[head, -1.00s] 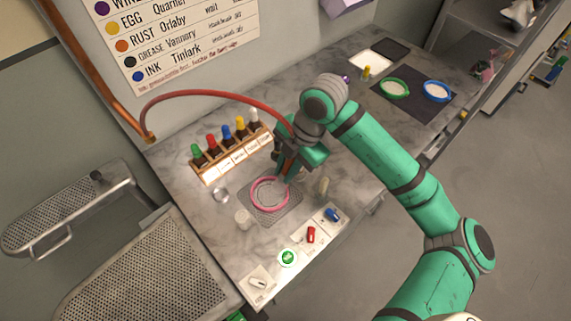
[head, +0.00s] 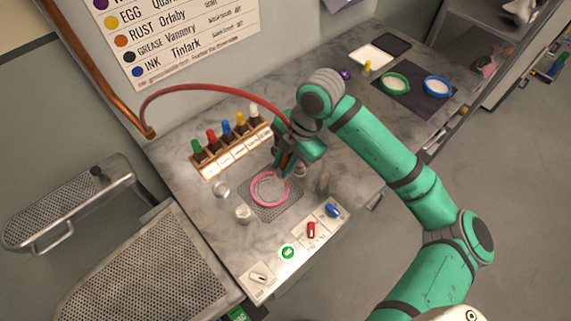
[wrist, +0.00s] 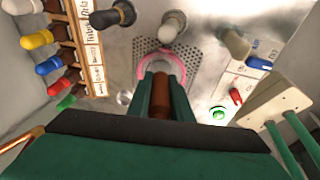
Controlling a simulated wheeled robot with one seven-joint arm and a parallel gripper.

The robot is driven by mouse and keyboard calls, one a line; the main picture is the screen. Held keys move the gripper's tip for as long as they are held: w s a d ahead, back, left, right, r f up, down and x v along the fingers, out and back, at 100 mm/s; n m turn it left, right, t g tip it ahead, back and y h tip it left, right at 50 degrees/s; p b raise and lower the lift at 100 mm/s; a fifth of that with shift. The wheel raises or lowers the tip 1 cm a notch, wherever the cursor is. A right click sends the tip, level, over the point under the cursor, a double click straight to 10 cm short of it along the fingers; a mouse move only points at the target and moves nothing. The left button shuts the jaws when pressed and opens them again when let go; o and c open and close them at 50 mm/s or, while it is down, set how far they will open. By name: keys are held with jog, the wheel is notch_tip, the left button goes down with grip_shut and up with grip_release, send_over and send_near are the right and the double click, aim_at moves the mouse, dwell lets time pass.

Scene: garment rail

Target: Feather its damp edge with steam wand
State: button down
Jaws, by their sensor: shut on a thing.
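A pink hoop (head: 270,189) lies on a perforated grey plate (head: 290,207) set in the marble counter. My gripper (head: 287,166) is above the hoop's far right side, pointing down. It is shut on the steam wand (wrist: 160,92), whose brown-red body shows between the fingers in the wrist view. A red hose (head: 215,88) arcs from the wall pipe to the wand. The hoop (wrist: 161,67) also shows just beyond the fingertips in the wrist view. Whether the wand's tip touches the cloth, and the damp edge itself, I cannot make out.
A wooden rack (head: 230,153) of several coloured-cap bottles stands behind left. Small jars (head: 243,213) sit to the hoop's left. A panel with a red switch (head: 311,230) and a green button (head: 288,252) is in front. Green and blue hoops (head: 396,84) lie on a dark mat at right.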

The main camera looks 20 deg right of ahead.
jog(key=shift+w+a, duration=0.6)
jog(key=shift+w, duration=0.15)
jog(key=shift+a, duration=0.1)
jog(key=shift+w+a, duration=0.2)
jog(key=shift+a, duration=0.4)
jog(key=shift+w+a, duration=0.2)
jog(key=shift+a, duration=0.35)
jog(key=s+a, duration=0.3)
jog(key=shift+a, duration=0.3)
dwell(0.3)
